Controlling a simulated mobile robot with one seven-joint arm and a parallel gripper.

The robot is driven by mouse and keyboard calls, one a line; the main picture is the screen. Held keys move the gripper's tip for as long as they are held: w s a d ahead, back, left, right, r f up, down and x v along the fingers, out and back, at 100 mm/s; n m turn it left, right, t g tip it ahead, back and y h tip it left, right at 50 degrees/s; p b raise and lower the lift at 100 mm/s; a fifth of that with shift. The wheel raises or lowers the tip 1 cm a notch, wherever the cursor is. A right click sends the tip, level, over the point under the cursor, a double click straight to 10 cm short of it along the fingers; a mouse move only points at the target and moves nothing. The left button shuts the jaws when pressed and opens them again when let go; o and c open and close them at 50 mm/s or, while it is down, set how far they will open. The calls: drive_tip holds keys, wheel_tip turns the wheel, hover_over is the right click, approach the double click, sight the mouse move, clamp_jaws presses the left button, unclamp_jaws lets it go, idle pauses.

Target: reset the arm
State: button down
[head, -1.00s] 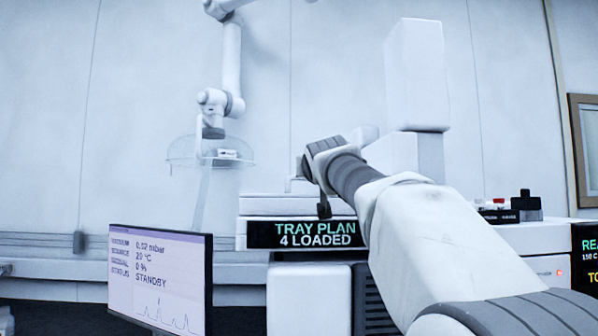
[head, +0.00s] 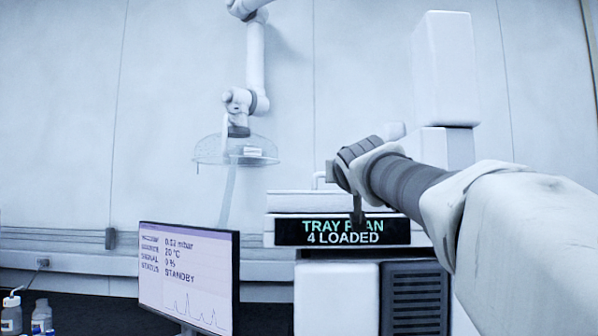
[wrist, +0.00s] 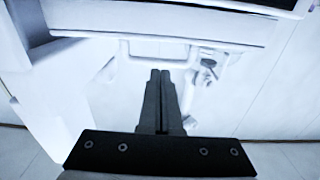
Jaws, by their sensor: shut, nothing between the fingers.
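My gripper (wrist: 160,75) shows in the wrist view with its two dark fingers pressed together and nothing between them. In the head view my arm reaches in from the right, and my gripper (head: 358,215) hangs small and dark in front of the instrument's display panel (head: 320,240). The panel reads "TRAY PLAN 4 LOADED", and the gripper covers part of the lettering. Whether the gripper touches the panel cannot be told.
A monitor (head: 188,275) reading "STANDBY" stands at lower left. Bottles (head: 41,316) are at the far lower left. A white extraction arm with a clear hood (head: 215,148) hangs at the back wall. A tall white block (head: 445,70) rises behind my arm.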

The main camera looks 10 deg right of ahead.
drive_tip(key=shift+s+a+f+b, duration=0.2)
drive_tip(key=shift+s+f+b, duration=0.1)
drive_tip(key=shift+s+f, duration=0.65)
drive_tip(key=s+a+f+n+g+y, duration=0.15)
drive_tip(key=s+f+g, duration=0.25)
drive_tip(key=s+f, duration=0.8)
drive_tip(key=s+a+f+g+y, duration=0.1)
drive_tip(key=s+a+f+g, duration=0.25)
drive_tip(key=s+f, duration=0.85)
drive_tip(key=s+a+f+n+g+y, duration=0.15)
drive_tip(key=s+f+g, duration=0.45)
drive_tip(key=f, duration=1.2)
wheel_tip(320, 180, up, 26)
drive_tip(key=t+p, duration=0.1)
drive_tip(key=p, duration=2.4)
drive_tip(key=shift+s+a+m, duration=0.15)
drive_tip(key=shift+a+m, duration=0.1)
drive_tip(key=shift+m, duration=0.05)
